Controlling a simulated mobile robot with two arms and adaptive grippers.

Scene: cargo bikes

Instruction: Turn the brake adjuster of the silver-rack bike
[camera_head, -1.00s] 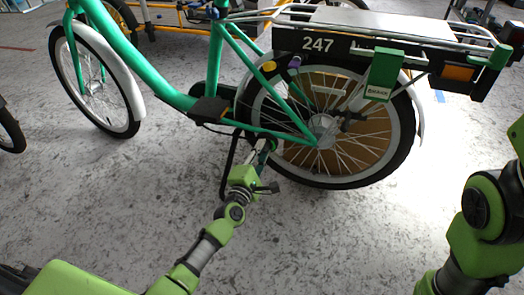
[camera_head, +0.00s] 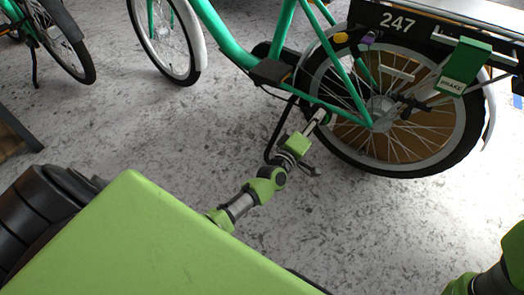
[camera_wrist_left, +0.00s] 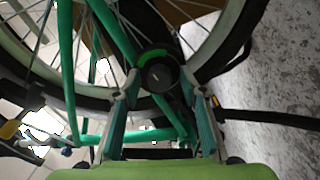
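The green bike (camera_head: 222,38) with number plate 247 (camera_head: 398,22) and a pale rack (camera_head: 470,12) stands on the right in the head view. A black round knob with a green arc (camera_wrist_left: 160,74) shows in the left wrist view, near the rear wheel and green frame tubes; I take it for the brake adjuster. My left gripper (camera_head: 320,120) reaches to the lower rear wheel in the head view. In the wrist view its fingers (camera_wrist_left: 160,88) are apart, one on each side of the knob. I cannot tell whether they touch it. My right gripper is out of view.
A green box marked BRAKE (camera_head: 463,68) hangs beside the rear wheel (camera_head: 440,150). A black kickstand (camera_head: 275,135) stands close to my left wrist. Another bike (camera_head: 62,40) is at the upper left. The grey floor (camera_head: 390,235) in front is clear.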

